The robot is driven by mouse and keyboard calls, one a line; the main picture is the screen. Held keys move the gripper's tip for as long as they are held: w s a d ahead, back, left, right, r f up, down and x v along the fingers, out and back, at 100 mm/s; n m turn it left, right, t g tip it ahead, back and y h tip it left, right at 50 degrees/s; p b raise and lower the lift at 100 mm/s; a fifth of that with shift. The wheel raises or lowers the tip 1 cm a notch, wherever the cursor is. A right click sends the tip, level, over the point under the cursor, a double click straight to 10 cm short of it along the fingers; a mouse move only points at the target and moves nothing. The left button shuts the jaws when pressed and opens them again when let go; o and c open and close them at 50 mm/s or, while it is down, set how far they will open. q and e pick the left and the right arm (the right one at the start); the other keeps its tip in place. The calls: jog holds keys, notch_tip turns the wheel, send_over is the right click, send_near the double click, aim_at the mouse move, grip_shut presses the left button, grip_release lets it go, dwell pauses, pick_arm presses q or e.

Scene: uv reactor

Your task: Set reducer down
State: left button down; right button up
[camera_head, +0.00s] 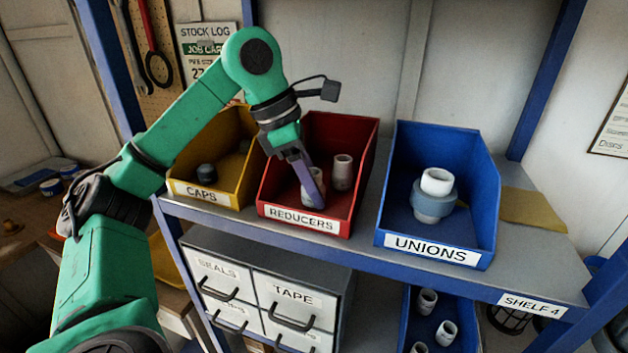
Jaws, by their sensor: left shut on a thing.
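The red bin (357,143) labelled REDUCERS stands on the shelf between the yellow and blue bins. My left gripper (312,190) reaches down into it from above. It is shut on a pale reducer (307,187) low in the front of the bin. The gripper's finger hides part of this reducer, and I cannot tell whether it touches the bin floor. A second pale reducer (342,172) stands upright just to the right in the same bin. My right gripper is not in view.
The yellow CAPS bin (226,131) holds dark caps. The blue UNIONS bin (468,153) holds a white and grey-blue union (433,195). Labelled drawers (268,296) and a lower blue bin with pale fittings (444,333) sit below the shelf (540,258). Blue posts frame the shelf.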

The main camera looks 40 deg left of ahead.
aim_at(312, 171)
pick_arm(q)
jog(key=shift+w+f, duration=0.15)
jog(key=shift+f, duration=0.1)
jog(key=shift+c, duration=1.6)
grip_release()
jog(key=shift+d, duration=0.1)
jog(key=shift+r, duration=0.1)
jog(key=shift+r, duration=0.1)
jog(key=p+v, duration=0.3)
jog(key=v, duration=0.4)
jog(key=shift+r, duration=0.35)
jog(key=shift+s, duration=0.2)
jog(key=shift+w+f, duration=0.1)
jog(key=shift+w, duration=0.05)
